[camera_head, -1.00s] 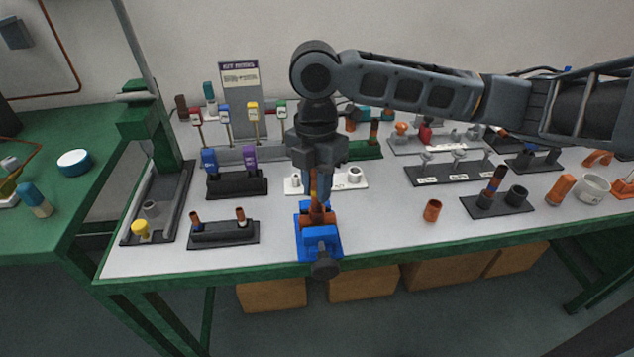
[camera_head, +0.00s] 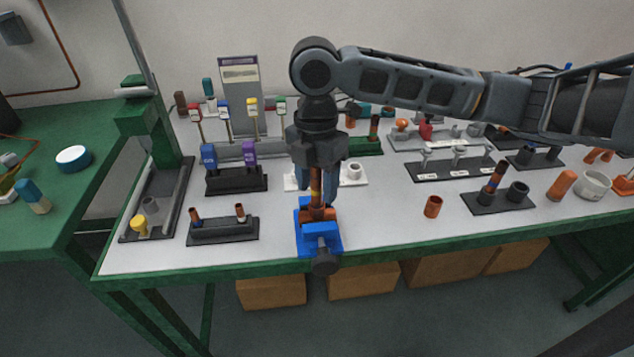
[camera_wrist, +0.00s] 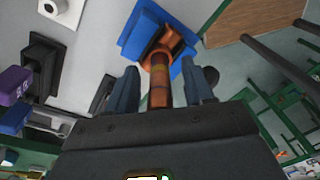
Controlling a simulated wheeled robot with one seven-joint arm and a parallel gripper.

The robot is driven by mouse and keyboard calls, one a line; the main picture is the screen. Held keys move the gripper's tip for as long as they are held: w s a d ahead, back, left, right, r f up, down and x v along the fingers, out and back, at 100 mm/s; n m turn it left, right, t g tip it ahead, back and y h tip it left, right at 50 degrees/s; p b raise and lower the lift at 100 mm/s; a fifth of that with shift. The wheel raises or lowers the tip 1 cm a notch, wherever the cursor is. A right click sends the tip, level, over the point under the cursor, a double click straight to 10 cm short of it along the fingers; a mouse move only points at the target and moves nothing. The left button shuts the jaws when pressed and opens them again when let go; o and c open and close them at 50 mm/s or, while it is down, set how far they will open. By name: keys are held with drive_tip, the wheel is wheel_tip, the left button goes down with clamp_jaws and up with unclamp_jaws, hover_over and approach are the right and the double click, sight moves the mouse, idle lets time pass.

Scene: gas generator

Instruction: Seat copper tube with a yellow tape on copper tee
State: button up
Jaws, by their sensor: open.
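The copper tube with yellow tape (camera_head: 316,182) stands upright at the copper tee (camera_head: 318,213), which sits in a blue vise (camera_head: 322,238) near the table's front edge. In the wrist view the tube (camera_wrist: 159,88) runs down to the orange-brown tee (camera_wrist: 166,46) between the blue vise blocks (camera_wrist: 143,32). My gripper (camera_head: 317,190) points down over it with its fingers apart. In the wrist view one finger of my gripper (camera_wrist: 163,84) is on each side of the tube, with gaps between. How deep the tube sits in the tee cannot be told.
A black holder with two short copper pieces (camera_head: 224,232) stands left of the vise. A loose copper ring (camera_head: 433,207) and a black block with an upright tube (camera_head: 498,203) stand to the right. A white fixture (camera_head: 354,181) is close behind my gripper.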

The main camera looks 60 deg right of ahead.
drive_tip(key=r, duration=0.7)
drive_tip(key=shift+w+d+r, duration=0.2)
drive_tip(key=shift+w+d, duration=0.05)
idle(0.3)
